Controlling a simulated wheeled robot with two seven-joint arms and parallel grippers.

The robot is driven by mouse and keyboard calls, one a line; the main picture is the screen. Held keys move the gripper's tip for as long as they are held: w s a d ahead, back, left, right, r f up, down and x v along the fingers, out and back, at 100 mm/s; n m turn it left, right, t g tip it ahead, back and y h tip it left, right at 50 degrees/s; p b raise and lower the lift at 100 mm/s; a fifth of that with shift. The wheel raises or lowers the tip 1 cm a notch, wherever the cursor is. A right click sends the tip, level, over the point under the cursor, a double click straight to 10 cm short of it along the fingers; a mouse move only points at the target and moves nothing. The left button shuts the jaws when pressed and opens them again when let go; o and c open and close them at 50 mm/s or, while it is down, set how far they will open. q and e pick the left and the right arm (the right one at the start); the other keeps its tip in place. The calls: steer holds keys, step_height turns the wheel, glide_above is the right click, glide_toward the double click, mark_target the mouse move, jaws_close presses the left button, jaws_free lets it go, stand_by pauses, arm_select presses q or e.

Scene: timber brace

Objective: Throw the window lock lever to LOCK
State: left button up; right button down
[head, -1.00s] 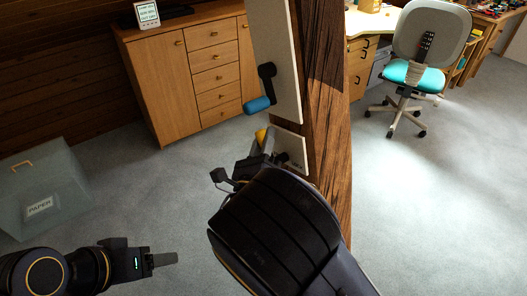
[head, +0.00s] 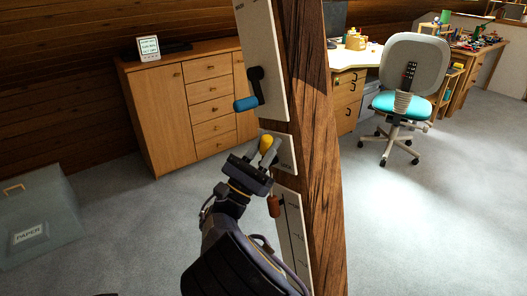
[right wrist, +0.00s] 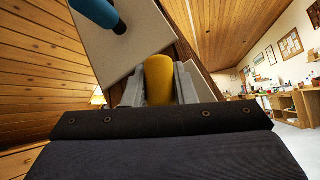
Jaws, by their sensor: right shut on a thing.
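A yellow lever handle (head: 266,141) stands out from a small pale plate (head: 284,153) on the timber post (head: 318,150). My right gripper (head: 263,152) is shut on this yellow handle. In the right wrist view the yellow handle (right wrist: 158,78) sits between the two grey fingers. The lever's base is hidden, and I cannot read the plate's lettering. My left gripper is not in view.
Above, a black lever with a blue grip (head: 246,103) is on a taller pale plate (head: 262,55). Below, a red-brown handle (head: 274,207) hangs by another slotted plate (head: 292,235).

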steer(key=shift+s+d+f+m+g+h+b, duration=0.15)
steer(key=shift+s+m+g+h+b, duration=0.1)
steer(key=shift+m+g+h, duration=0.65)
steer(key=shift+s+d+f+m+g+h+b, duration=0.15)
steer(key=shift+m+g+h, duration=0.25)
steer(key=shift+m+g, duration=0.55)
steer(key=shift+r+m, duration=0.1)
steer(key=shift+m, duration=0.35)
steer(key=c, duration=1.2)
jaws_free()
steer(key=v, duration=0.7)
steer(key=shift+s+a+f, duration=0.15)
steer(key=shift+a+f, duration=0.1)
steer(key=shift+f, duration=0.1)
